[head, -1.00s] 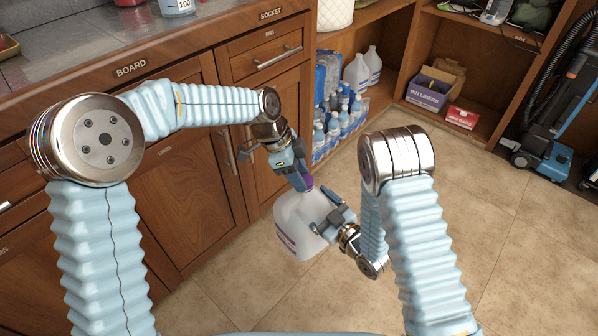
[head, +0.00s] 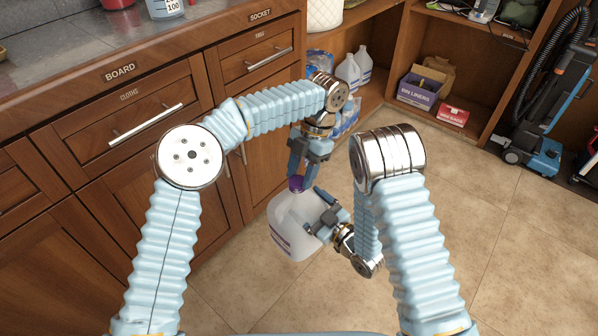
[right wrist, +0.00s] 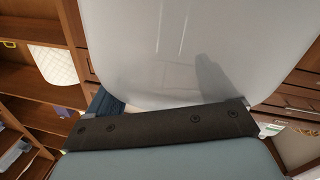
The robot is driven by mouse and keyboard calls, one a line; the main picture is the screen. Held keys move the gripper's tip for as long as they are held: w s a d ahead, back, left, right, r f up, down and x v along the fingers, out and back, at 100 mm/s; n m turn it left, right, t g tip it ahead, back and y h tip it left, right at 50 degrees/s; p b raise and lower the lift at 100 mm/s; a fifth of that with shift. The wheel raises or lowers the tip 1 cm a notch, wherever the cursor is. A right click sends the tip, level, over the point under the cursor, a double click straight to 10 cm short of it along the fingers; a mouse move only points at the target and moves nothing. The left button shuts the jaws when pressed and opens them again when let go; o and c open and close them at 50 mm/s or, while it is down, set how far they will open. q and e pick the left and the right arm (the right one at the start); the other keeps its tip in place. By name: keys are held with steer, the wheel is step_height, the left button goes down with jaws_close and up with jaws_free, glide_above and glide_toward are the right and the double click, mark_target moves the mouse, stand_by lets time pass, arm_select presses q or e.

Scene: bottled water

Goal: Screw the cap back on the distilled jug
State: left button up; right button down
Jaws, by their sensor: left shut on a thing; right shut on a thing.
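The distilled jug (head: 287,228) is a translucent white plastic jug, held roughly upright in front of the cabinets. My right gripper (head: 327,218) is shut on its right side. In the right wrist view the jug's pale wall (right wrist: 180,50) fills the upper part, just beyond a dark finger pad. My left gripper (head: 298,176) points down over the jug's top and is shut on the purple cap (head: 296,184). The cap is at the jug's mouth. The fingers and cap hide the neck, so I cannot tell whether the threads are engaged.
Wooden cabinets (head: 140,190) with a counter stand close on the left. Open shelves behind hold white jugs (head: 348,73) and a bin liners box (head: 419,88). A vacuum cleaner (head: 545,120) stands far right. The tiled floor (head: 490,230) on the right is clear.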

arm_select(q)
steer(key=o, duration=1)
steer(key=shift+r, duration=2.25)
steer(key=shift+o, duration=0.2)
